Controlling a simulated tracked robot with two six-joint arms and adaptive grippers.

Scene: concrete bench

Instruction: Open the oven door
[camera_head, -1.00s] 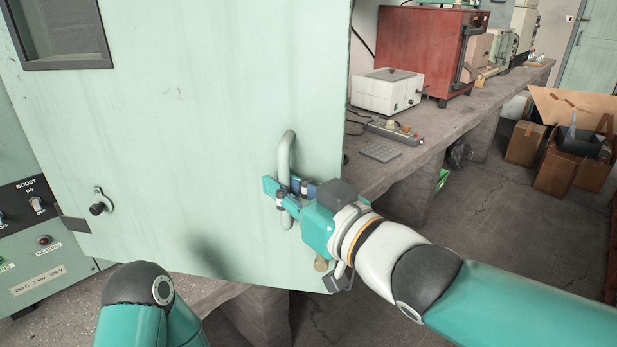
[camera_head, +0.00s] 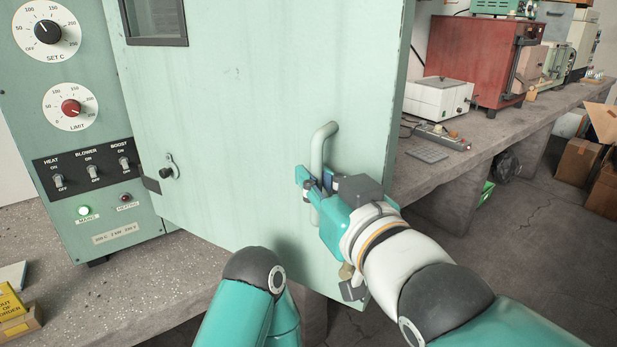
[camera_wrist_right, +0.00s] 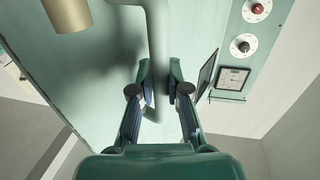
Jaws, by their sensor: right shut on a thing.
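The oven door (camera_head: 240,110) is a pale green panel with a dark-framed window (camera_head: 157,20) at its upper left. It stands angled out past the bench's front edge. Its upright bar handle (camera_head: 318,145) is near the free right edge. My right gripper (camera_head: 308,186) is shut around the lower part of the handle. In the right wrist view, the handle (camera_wrist_right: 158,50) runs down between the two fingers (camera_wrist_right: 160,95). The oven's interior is hidden behind the door. My left arm shows at the bottom, but its gripper is out of view.
The control panel (camera_head: 85,130) with dials and switches is left of the door. A yellow box (camera_head: 15,312) lies on the bench at lower left. A white device (camera_head: 438,96) and a red oven (camera_head: 475,60) stand on the bench behind. Floor at right is clear before cardboard boxes (camera_head: 578,160).

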